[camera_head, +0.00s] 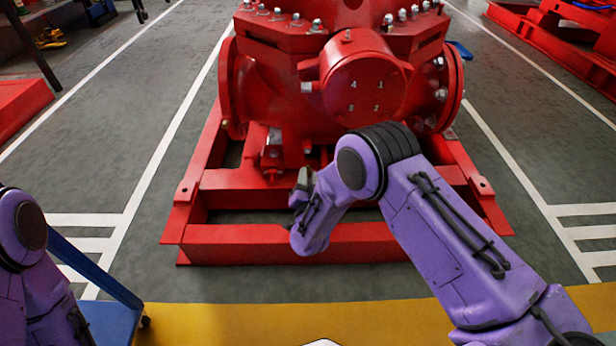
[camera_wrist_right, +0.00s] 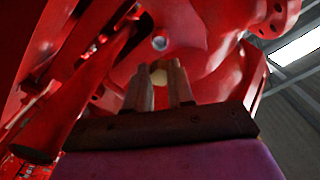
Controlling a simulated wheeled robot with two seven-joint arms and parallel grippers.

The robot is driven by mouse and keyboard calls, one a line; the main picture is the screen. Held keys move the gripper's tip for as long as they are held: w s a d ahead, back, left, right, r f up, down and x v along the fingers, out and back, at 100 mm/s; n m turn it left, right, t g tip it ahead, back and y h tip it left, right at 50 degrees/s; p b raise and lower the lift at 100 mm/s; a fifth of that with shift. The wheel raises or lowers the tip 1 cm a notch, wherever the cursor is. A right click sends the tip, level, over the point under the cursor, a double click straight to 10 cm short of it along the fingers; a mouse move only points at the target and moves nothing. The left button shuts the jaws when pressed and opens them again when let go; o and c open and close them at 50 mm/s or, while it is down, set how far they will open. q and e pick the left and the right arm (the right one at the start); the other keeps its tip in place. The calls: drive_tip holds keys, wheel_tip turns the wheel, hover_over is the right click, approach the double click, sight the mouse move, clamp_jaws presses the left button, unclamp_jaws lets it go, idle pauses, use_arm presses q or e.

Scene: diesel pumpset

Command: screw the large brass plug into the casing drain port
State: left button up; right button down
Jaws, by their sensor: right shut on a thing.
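My right gripper (camera_head: 303,180) is in front of the lower part of the red pump casing (camera_head: 290,115), above the red base frame. In the right wrist view its two fingers (camera_wrist_right: 160,84) are shut on a small pale brass piece, the large brass plug (camera_wrist_right: 159,75). The plug is mostly hidden between the fingers. A round grey spot (camera_wrist_right: 160,43), which looks like the drain port, shows on the red casing just beyond the plug. The plug appears apart from it. In the head view the plug cannot be made out. My left arm is at the lower left; its gripper is out of view.
The red base frame (camera_head: 300,238) has raised rails around the casing's underside. A blue cart (camera_head: 108,318) stands at the lower left beside my left arm. The grey floor on both sides of the frame is clear.

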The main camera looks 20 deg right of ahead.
sight(308, 167)
drive_tip(key=b+x, duration=0.2)
drive_tip(key=x, duration=0.2)
drive_tip(key=shift+w+d+f, duration=0.1)
drive_tip(key=shift+w+f, duration=0.05)
drive_tip(key=shift+w, duration=0.25)
use_arm(q)
drive_tip(key=shift+t+y, duration=0.4)
drive_tip(key=shift+t, duration=0.3)
drive_tip(key=w+a+f, duration=0.2)
drive_tip(key=f, duration=0.1)
drive_tip(key=shift+w+a+f+b, duration=0.15)
drive_tip(key=shift+a+f+b, duration=0.05)
drive_tip(key=shift+a+b, duration=0.1)
use_arm(e)
drive_tip(key=n, duration=0.8)
drive_tip(key=w+n, duration=0.1)
drive_tip(key=n, duration=0.3)
drive_tip(key=shift+d, duration=0.1)
use_arm(q)
drive_tip(key=shift+r+p, duration=0.45)
drive_tip(key=shift+p, duration=0.05)
use_arm(e)
drive_tip(key=shift+d, duration=0.1)
use_arm(q)
drive_tip(key=shift+f+b, duration=0.6)
drive_tip(key=shift+b, duration=0.05)
use_arm(e)
drive_tip(key=shift+x, duration=1.05)
use_arm(q)
drive_tip(key=shift+r, duration=0.15)
